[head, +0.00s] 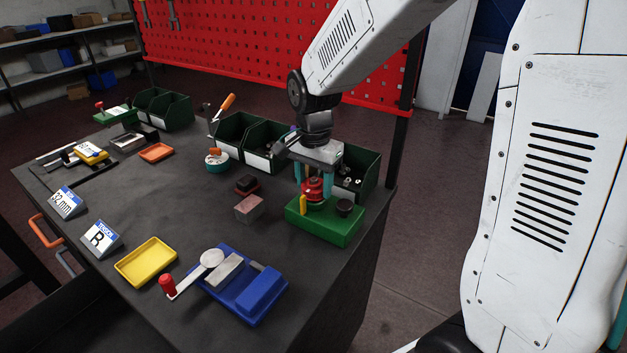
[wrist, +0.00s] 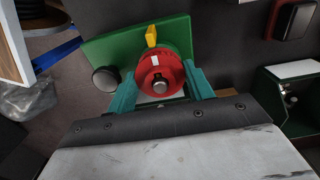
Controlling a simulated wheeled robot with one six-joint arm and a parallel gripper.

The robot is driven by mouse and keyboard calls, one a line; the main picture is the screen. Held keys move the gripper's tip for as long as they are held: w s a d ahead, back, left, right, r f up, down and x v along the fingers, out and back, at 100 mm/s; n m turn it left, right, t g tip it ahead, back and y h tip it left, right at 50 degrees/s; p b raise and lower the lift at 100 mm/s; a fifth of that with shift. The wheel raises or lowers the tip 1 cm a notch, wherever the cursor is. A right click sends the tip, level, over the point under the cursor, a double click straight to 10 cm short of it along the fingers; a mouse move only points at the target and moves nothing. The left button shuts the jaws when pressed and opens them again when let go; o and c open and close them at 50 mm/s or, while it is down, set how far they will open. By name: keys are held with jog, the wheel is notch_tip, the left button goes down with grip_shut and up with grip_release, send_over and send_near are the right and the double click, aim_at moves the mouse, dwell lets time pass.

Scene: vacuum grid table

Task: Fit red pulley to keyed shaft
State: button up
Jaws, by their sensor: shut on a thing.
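The red pulley (head: 313,188) is between the teal fingers of my gripper (head: 313,181), at the green base block (head: 335,232). My gripper is shut on it. In the wrist view the fingers (wrist: 159,88) hold the pulley (wrist: 150,77) from both sides. A grey round shaft end (wrist: 160,87) shows in the pulley's centre. A white mark on the pulley's face points roughly towards the yellow upright tab (wrist: 151,36) on the green base (wrist: 105,48). The key and the pulley's underside are hidden, so I cannot tell how far down it sits.
A black knob (head: 344,207) stands on the base's right side. Green bins (head: 267,142) stand behind. A grey-pink block (head: 249,208), a blue fixture with a red-handled lever (head: 245,290) and a yellow tray (head: 146,262) lie left and in front. Bare tabletop lies between them.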

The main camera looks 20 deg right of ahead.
dwell(0.3)
jog(key=o, duration=1.1)
notch_tip(320, 180, up, 8)
jog(key=shift+f, duration=0.1)
jog(key=shift+s+f+n, duration=0.15)
jog(key=shift+s+n, duration=0.15)
jog(key=shift+n, duration=0.4)
jog(key=s+d+r+n, duration=0.1)
jog(key=s+n, duration=0.2)
jog(key=s, duration=0.5)
jog(key=s+d+r+n+t, duration=0.1)
jog(key=s+n, duration=0.2)
jog(key=s, duration=0.5)
jog(key=s+d+r+n, duration=0.1)
jog(key=s+n, duration=0.2)
jog(key=s, duration=0.5)
jog(key=shift+s+d+r+n, duration=0.1)
jog(key=shift+s+r+n, duration=0.05)
jog(key=shift+r+n, duration=0.2)
